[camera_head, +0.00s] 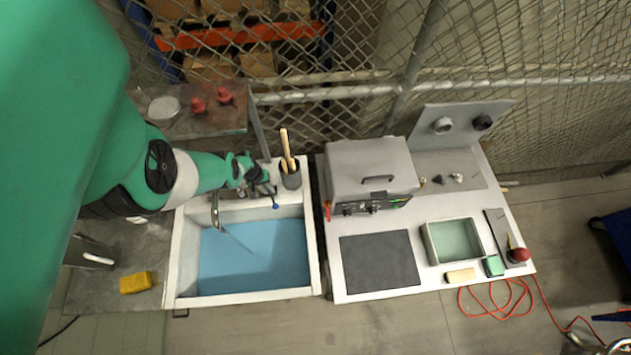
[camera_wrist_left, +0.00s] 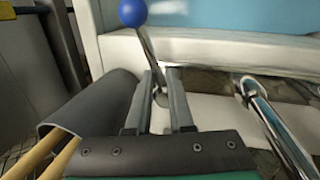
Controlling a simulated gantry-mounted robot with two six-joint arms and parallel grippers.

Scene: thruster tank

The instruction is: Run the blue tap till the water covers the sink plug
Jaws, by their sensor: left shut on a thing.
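The blue tap lever is a chrome rod with a blue ball (camera_head: 275,206) on its end, behind the sink; the ball shows again in the left wrist view (camera_wrist_left: 132,12). My left gripper (camera_head: 262,188) is shut on this lever, with the rod between its fingers (camera_wrist_left: 158,82). The chrome spout (camera_head: 214,212) reaches over the white sink (camera_head: 313,250), and a thin stream falls from it. Blue water (camera_head: 270,262) spreads across the sink's floor. I cannot make out the sink plug. My right gripper is out of view.
A grey pot (camera_head: 291,180) with wooden handles stands close to the right of my left gripper. A yellow sponge (camera_head: 136,282) lies left of the sink. A grey fryer-like box (camera_head: 370,170) and a green-lined tray (camera_head: 454,242) are on the right counter.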

